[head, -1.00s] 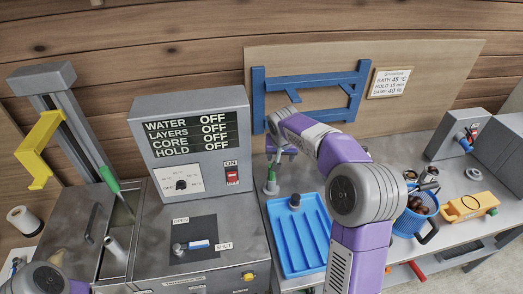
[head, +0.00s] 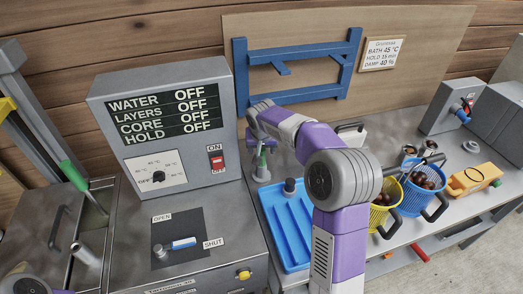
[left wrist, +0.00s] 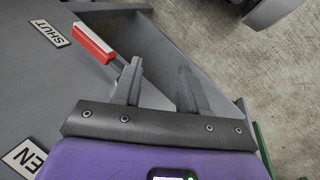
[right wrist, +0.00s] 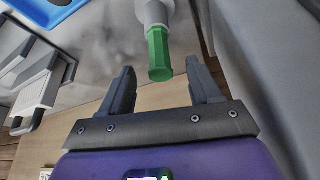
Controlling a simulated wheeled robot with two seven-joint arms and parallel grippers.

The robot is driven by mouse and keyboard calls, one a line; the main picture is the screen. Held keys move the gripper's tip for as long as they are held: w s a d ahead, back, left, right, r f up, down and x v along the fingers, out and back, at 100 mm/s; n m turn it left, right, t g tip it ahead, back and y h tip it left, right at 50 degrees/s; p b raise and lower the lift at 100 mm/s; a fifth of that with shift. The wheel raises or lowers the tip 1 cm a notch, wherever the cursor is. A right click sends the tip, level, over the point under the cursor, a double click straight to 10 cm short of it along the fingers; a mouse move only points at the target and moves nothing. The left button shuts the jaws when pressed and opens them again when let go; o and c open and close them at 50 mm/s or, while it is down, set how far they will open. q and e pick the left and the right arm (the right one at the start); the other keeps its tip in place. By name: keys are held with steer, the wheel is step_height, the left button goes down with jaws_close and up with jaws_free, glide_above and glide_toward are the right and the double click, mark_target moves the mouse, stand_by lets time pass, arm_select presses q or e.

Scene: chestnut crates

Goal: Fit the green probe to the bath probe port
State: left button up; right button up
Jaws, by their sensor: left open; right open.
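A green probe handle (right wrist: 158,55) sits on a pale base in the right wrist view. Another green-handled rod (head: 73,174) leans in the bath opening (head: 94,212) at left. I cannot tell which opening is the probe port. My left gripper (left wrist: 157,85) is open and empty near a red-and-white lever (left wrist: 92,42); its fingers are outside the head view.
A control box (head: 165,125) reads OFF on every line. A blue tray (head: 287,235) lies right of it. A yellow basket (head: 378,218) and a blue basket (head: 412,200) stand farther right, beside an orange-yellow device (head: 470,180). A blue rack (head: 300,95) is behind.

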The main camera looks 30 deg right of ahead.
steer(key=b+x, duration=0.1)
steer(key=x, duration=0.5)
steer(key=shift+w+d+f, duration=0.1)
steer(key=shift+f, duration=0.15)
jaws_close()
stand_by(0.3)
steer(key=shift+r+p, duration=0.3)
steer(key=shift+r, duration=0.4)
stand_by(0.3)
steer(key=c, duration=0.7)
jaws_free()
jaws_close()
